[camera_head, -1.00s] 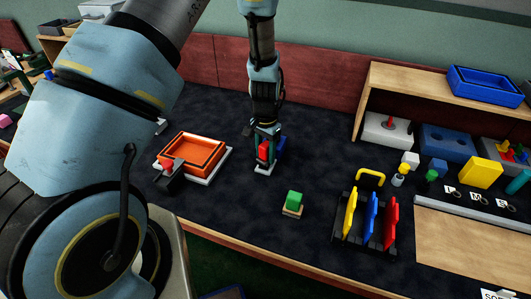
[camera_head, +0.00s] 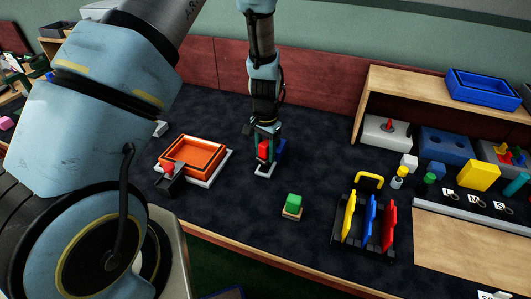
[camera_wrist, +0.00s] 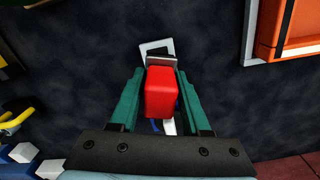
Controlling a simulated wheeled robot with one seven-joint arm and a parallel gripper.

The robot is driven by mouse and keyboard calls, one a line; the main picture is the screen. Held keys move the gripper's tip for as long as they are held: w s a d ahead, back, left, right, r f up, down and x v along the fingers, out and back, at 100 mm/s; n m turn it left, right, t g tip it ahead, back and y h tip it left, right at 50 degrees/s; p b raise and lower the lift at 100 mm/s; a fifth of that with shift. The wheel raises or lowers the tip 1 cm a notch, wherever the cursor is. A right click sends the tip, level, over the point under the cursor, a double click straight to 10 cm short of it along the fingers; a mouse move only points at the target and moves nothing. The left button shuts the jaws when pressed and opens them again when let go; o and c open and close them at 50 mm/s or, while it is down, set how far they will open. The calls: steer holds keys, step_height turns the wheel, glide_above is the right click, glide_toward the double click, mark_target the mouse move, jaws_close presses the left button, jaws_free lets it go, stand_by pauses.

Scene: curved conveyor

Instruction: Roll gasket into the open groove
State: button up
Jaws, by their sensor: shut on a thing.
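My gripper (camera_head: 264,136) points down over the dark mat, with its teal fingers shut on a red block (camera_head: 264,150). The red block (camera_wrist: 162,92) sits between both fingers in the wrist view. A grey plate (camera_wrist: 162,60) is at the block's far end. A white angular frame (camera_wrist: 155,45) shows just beyond it, and also below the gripper in the head view (camera_head: 266,174). I cannot tell whether the plate or block touches the frame. A blue part (camera_head: 280,149) is partly hidden behind the gripper. I cannot tell which piece is the gasket or the groove.
A rack (camera_head: 362,238) of coloured plates is at right. Mat behind the gripper is clear.

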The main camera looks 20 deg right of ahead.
mark_target(265, 143)
steer(key=shift+r+p, duration=1.5)
steer(key=shift+r, duration=1.1)
steer(key=shift+f, duration=0.1)
